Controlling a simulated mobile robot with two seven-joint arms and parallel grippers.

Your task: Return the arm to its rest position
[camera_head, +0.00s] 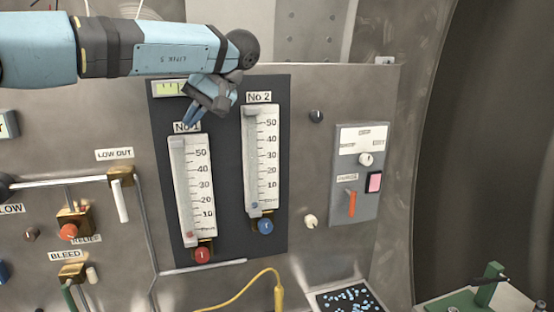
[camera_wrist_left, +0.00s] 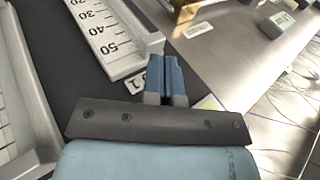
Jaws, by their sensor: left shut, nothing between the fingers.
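My left arm reaches in from the upper left in the head view. My left gripper (camera_head: 190,114) is in front of the dark gauge board, just above the No 1 gauge (camera_head: 193,190). In the left wrist view the blue fingers of the gripper (camera_wrist_left: 164,62) are together with nothing between them. The top end of the No 1 gauge (camera_wrist_left: 120,45) shows beside the fingertips there. The gripper partly covers the No 1 label (camera_head: 187,127). I cannot tell whether the fingertips touch the board. My right gripper is not in view.
The No 2 gauge (camera_head: 261,160) stands to the right. Red (camera_head: 202,255) and blue (camera_head: 265,226) knobs sit under the gauges. A switch panel (camera_head: 358,175) is further right. Valves and a pipe (camera_head: 145,225) project at left. A yellow cable (camera_head: 240,290) hangs below.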

